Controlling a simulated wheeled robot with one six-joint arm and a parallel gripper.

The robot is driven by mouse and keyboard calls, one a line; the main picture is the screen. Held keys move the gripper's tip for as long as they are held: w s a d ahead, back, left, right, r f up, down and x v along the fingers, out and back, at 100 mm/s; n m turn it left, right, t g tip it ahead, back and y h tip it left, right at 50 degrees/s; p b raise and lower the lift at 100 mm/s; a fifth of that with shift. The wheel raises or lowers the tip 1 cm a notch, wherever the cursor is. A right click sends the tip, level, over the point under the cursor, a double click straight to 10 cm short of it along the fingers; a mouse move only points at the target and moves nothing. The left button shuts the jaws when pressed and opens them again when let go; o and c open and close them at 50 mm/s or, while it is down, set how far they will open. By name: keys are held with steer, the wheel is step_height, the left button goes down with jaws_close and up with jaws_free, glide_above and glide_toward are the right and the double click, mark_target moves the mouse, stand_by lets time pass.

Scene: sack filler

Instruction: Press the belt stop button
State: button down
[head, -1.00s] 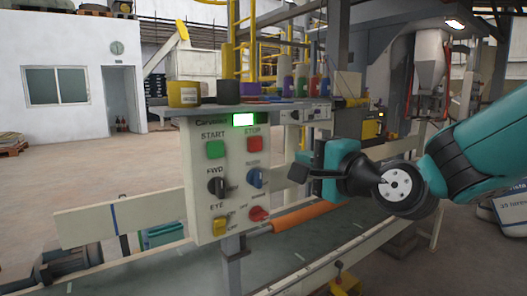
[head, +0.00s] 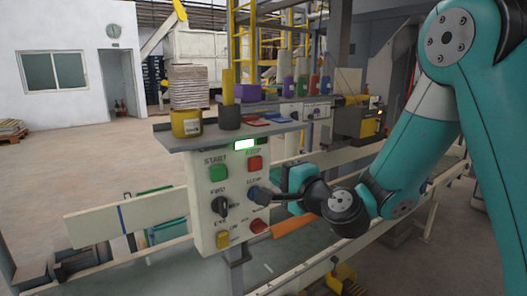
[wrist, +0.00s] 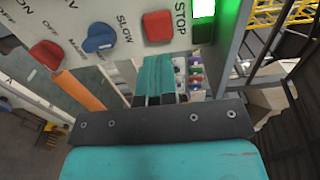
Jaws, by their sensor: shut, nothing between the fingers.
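The control panel (head: 237,190) stands upright in the head view. Its red square STOP button (head: 255,163) is at the upper right, beside the green START button (head: 219,172). In the wrist view the STOP button (wrist: 158,26) sits near the top, beside its STOP label. My gripper (head: 256,194) is shut and empty, its dark tip in front of the panel's right side, below the STOP button in the picture. In the wrist view my shut fingers (wrist: 154,98) point toward the panel below the button. A gap seems to remain; contact cannot be told.
A blue knob (wrist: 98,38) and a red knob (wrist: 46,55) are close by on the panel. A black knob (head: 220,206) and yellow button (head: 222,240) are at its left. A shelf (head: 225,136) with pots overhangs the panel.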

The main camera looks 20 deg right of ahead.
mark_target(257, 164)
steer(key=p+x, duration=0.4)
steer(key=x, duration=0.1)
steer(key=shift+r, duration=0.2)
steer(key=shift+w+a+f+p, duration=0.2)
steer(key=shift+w+a+p, duration=0.05)
steer(key=shift+w+p, duration=0.3)
